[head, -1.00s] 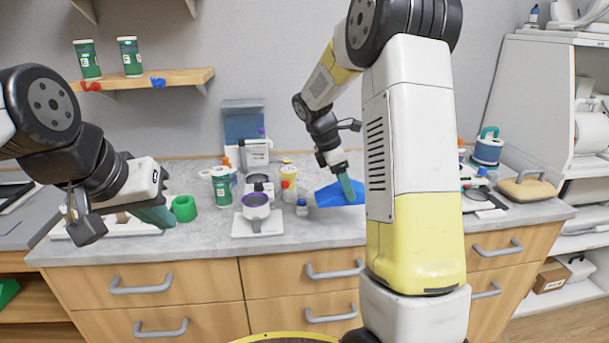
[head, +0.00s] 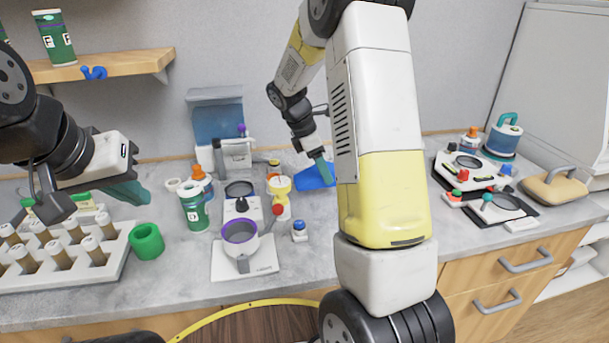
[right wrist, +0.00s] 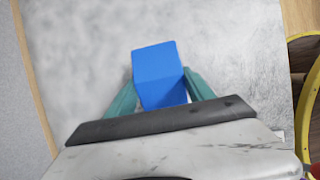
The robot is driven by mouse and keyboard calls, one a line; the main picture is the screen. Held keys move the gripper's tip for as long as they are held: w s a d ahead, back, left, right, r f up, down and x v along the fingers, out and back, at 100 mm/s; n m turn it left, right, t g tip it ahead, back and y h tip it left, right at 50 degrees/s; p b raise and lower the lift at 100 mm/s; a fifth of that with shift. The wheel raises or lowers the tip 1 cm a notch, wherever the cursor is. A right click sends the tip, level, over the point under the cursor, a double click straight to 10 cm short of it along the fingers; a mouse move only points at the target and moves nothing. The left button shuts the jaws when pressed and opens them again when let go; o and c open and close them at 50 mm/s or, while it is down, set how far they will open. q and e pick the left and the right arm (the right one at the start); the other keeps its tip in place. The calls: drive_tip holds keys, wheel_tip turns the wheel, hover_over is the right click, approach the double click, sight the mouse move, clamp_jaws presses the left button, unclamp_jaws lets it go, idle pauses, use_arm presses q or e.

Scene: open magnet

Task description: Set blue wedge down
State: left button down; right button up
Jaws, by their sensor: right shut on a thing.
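The blue wedge (head: 313,178) is at the back of the grey counter, partly hidden behind my right arm in the head view. My right gripper (head: 320,160) is shut on it. In the right wrist view the blue wedge (right wrist: 158,72) sits between the two teal fingers of my right gripper (right wrist: 160,88), with speckled counter behind it. I cannot tell whether the wedge touches the counter. My left gripper (head: 128,192) hangs at the left, above the counter near a green ring; its fingers overlap, so its opening is unclear.
A white machine with a purple-rimmed cup (head: 240,232), a green cup (head: 194,207) and a small blue-topped jar (head: 299,231) stand left of the wedge. A tray of vials (head: 120,262) is at front left. Switch panels (head: 470,170) are at right. Counter around the wedge looks clear.

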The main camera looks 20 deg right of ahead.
sight(322, 184)
drive_tip(key=shift+f, duration=2.85)
drive_tip(key=shift+f, duration=0.15)
drive_tip(key=o, duration=1.3)
drive_tip(key=shift+o, duration=0.2)
